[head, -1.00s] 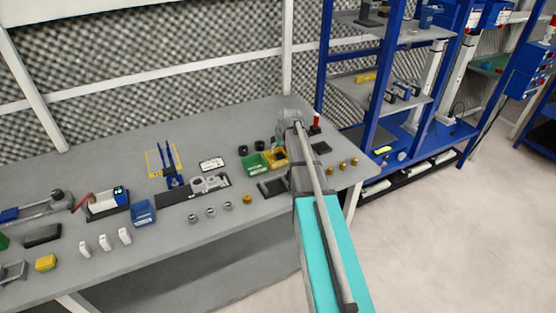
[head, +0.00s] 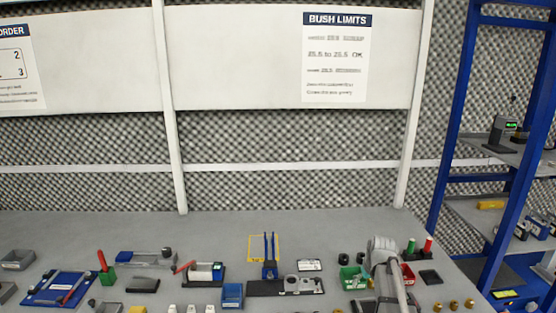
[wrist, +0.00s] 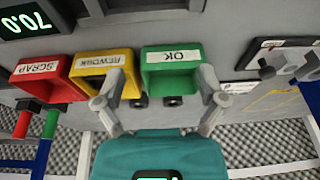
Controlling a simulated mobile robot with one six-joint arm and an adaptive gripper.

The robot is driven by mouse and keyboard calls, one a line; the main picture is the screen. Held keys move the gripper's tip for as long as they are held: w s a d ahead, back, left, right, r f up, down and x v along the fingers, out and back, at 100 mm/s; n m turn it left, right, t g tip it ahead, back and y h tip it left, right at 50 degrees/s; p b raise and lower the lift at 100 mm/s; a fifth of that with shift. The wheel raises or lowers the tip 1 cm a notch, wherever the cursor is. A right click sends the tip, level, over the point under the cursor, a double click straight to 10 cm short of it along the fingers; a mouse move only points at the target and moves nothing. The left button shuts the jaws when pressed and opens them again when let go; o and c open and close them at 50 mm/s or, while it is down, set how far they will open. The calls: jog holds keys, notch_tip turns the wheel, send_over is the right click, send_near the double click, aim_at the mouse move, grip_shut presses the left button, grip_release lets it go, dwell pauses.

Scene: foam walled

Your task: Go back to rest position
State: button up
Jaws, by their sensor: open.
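My gripper (wrist: 162,76) is open and empty in the wrist view. Its two grey fingers stand apart in front of the small bins, with the teal gripper body below them. Whether a finger touches a bin cannot be told. In the head view my grey arm (head: 384,253) reaches over the right part of the bench, by the bins; the gripper fingers cannot be made out there.
The wrist view shows the red SCRAP bin (wrist: 38,70), yellow REWORK bin (wrist: 103,63) and green OK bin (wrist: 171,77). A dark display (wrist: 24,24) stands beside them. The bench (head: 90,225) holds many small parts. A blue rack (head: 508,160) stands right.

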jog(key=s+a+r+g+p, duration=0.1)
jog(key=s+a, duration=0.5)
jog(key=s, duration=0.3)
jog(key=s+a+r+g+p, duration=0.1)
jog(key=s+a+g, duration=0.1)
jog(key=s+a, duration=0.5)
jog(key=shift+s, duration=1.2)
